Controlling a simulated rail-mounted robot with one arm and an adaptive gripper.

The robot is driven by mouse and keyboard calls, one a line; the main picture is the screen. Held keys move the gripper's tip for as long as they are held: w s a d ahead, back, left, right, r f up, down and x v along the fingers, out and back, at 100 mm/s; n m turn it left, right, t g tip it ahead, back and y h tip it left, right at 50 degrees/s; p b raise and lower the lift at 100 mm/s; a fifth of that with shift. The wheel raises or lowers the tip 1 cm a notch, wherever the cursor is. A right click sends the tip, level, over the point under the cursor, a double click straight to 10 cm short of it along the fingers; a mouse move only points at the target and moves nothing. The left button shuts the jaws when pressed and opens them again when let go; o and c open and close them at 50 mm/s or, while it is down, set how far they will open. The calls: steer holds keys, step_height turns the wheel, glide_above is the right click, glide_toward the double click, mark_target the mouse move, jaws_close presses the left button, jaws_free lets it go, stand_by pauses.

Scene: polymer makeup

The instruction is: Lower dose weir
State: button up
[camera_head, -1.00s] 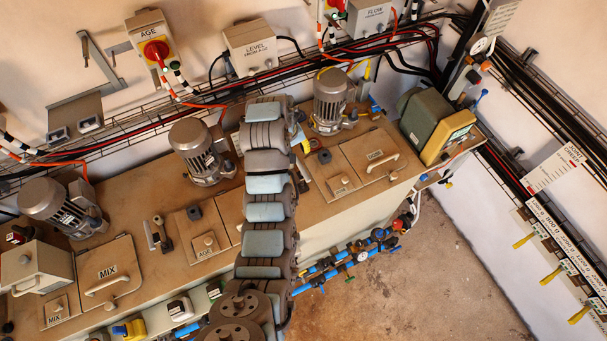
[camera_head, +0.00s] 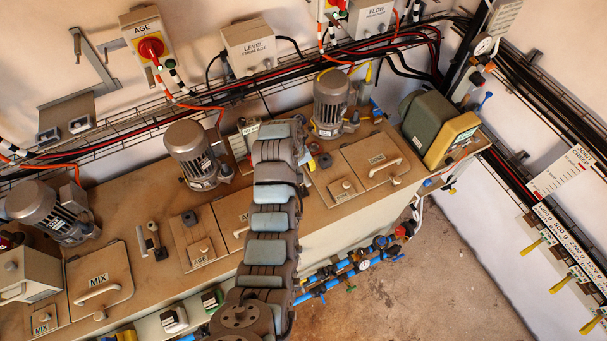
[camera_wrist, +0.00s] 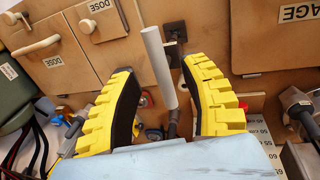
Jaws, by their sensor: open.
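A pale grey rod (camera_wrist: 158,62) with a darker lower shaft (camera_wrist: 173,122) stands out from the tank top in the wrist view; it looks like the dose weir's handle. A dark square block (camera_wrist: 175,31) lies beside its upper end. My gripper (camera_wrist: 155,67) is open, with one yellow toothed finger on each side of the rod. No contact with the rod shows, and I cannot tell its exact depth between the fingers. In the head view my arm hides the gripper and most of this spot; a dark block (camera_head: 325,160) shows just to the right.
The DOSE hatch (camera_head: 376,160) and its small lid (camera_head: 343,188) lie right of my arm. Grey motors (camera_head: 333,100) and (camera_head: 197,155) stand on the tank top as obstacles. A similar lever (camera_head: 152,238) stands beside the MIX hatch (camera_head: 99,281). Blue pipes (camera_head: 350,267) run along the front.

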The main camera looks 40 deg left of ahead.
steer(key=shift+w+d+f+p, duration=0.1)
steer(key=shift+w+f+p, duration=0.05)
steer(key=shift+f, duration=0.75)
steer(key=shift+w+d+f+p, duration=0.1)
steer(key=shift+w+f+p, duration=0.05)
steer(key=shift+f, duration=0.75)
jaws_close()
